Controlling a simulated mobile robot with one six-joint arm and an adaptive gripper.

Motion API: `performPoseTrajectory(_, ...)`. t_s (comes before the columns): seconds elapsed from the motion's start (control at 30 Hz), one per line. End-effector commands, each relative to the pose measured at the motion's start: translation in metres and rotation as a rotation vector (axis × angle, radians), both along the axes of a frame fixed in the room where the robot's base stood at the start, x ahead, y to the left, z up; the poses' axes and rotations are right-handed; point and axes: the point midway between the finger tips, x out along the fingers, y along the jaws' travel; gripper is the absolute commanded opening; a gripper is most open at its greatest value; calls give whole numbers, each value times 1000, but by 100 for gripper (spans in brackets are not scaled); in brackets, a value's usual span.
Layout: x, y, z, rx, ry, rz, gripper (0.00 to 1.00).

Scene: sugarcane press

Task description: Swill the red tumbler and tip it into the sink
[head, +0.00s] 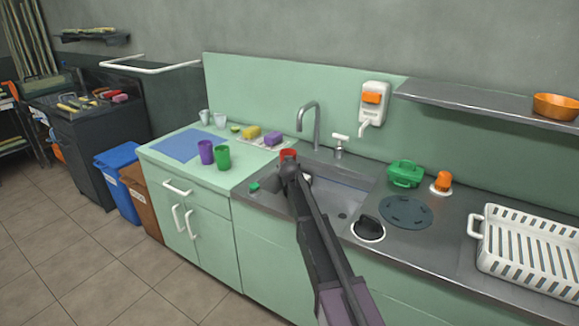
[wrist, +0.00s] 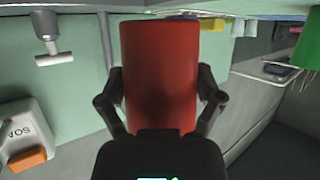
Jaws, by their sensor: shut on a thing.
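The red tumbler (head: 288,154) is held above the left back part of the sink (head: 342,196), near the tap (head: 309,122). In the head view only its upper part shows, roughly upright; my gripper and arm cover the rest. My gripper (head: 289,168) is shut on it. In the wrist view, which is upside down, the red tumbler (wrist: 159,65) fills the middle, with the dark fingers of my gripper (wrist: 160,92) on both its sides. I cannot see into the tumbler or tell whether it holds anything.
Purple (head: 206,152) and green (head: 223,157) tumblers stand on the counter left of the sink. A green basket (head: 405,174) and white rack (head: 530,253) stand at right. A shelf (head: 480,101) overhangs there.

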Motion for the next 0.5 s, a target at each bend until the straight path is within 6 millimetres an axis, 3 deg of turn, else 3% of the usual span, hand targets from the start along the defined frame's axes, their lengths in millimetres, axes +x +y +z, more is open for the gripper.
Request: performPoseTrajectory(0.5,-1,-3,3,131,-15,0,27)
